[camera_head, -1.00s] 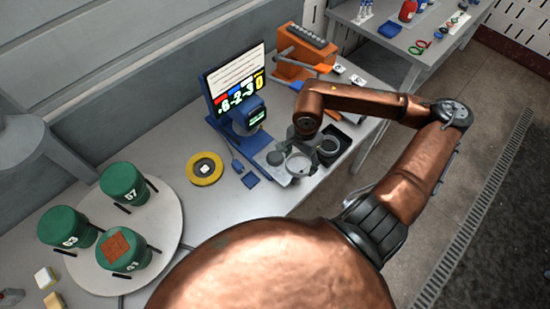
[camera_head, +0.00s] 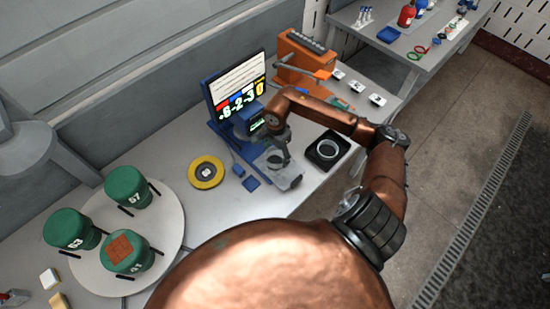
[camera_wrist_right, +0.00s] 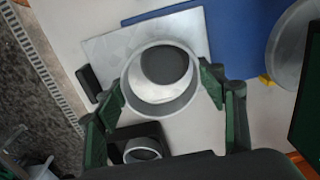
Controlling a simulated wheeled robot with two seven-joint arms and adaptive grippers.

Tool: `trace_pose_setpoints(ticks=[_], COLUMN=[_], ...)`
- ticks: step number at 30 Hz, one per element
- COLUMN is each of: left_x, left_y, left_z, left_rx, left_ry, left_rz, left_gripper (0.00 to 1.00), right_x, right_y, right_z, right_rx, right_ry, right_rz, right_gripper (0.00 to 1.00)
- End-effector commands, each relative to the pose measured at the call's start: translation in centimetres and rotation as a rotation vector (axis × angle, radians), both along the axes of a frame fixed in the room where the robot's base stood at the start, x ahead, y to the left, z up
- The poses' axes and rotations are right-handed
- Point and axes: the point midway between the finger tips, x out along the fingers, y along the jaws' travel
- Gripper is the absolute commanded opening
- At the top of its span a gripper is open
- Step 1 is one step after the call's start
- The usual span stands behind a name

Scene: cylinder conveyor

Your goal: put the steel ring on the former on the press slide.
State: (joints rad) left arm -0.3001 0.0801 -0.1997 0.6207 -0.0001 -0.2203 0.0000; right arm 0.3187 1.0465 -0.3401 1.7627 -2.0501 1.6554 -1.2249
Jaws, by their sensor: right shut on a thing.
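My right gripper (camera_wrist_right: 163,92) is shut on the steel ring (camera_wrist_right: 133,88), with a finger on each side of it in the right wrist view. Through the ring's opening a dark grey round top (camera_wrist_right: 165,64) shows, likely the former; I cannot tell whether the ring is around it or above it. The pale slide plate (camera_wrist_right: 105,58) lies beneath, beside the blue press base (camera_wrist_right: 240,35). In the head view the right gripper (camera_head: 278,154) is over the press slide (camera_head: 291,178), and mostly hides the ring. My left gripper is not in view.
A black tray (camera_head: 318,162) with a round grey-rimmed part stands right of the slide. The press screen (camera_head: 235,88) rises behind. A yellow-rimmed disc (camera_head: 194,181) lies left. A turntable (camera_head: 87,270) carries green canisters. An orange rack (camera_head: 293,58) stands at the back.

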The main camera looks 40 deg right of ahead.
Motion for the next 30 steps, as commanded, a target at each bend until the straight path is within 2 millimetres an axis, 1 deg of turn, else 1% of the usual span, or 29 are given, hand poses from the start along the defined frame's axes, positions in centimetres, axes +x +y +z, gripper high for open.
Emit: trace_pose_setpoints(ticks=[5, 9, 12, 20, 23, 24, 30], left_x=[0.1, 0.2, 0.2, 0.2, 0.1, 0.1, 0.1], left_y=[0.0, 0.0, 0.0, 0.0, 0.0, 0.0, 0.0], left_z=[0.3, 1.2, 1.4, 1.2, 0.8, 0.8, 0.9], left_rx=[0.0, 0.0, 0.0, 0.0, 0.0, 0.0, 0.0], left_ry=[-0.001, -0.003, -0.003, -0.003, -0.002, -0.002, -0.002], left_rz=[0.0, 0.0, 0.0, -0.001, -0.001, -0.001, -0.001], left_gripper=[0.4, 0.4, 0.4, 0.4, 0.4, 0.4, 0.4], right_x=[0.9, 0.7, 0.8, 0.8, 0.8, 0.7, 0.7], right_y=[0.1, 0.2, 0.0, 0.0, -0.1, -0.1, 0.0], right_z=[-1.2, -3.1, -3.9, -4.1, -4.4, -4.4, -4.3], right_rx=[0.003, 0.004, 0.001, -0.001, -0.002, -0.002, -0.001], right_ry=[0.002, 0.002, 0.0, 0.0, 0.0, 0.001, 0.001], right_rz=[0.0, -0.001, 0.0, 0.001, 0.001, 0.001, 0.001], right_gripper=[0.36, 0.36, 0.36, 0.36, 0.36, 0.65, 0.78])
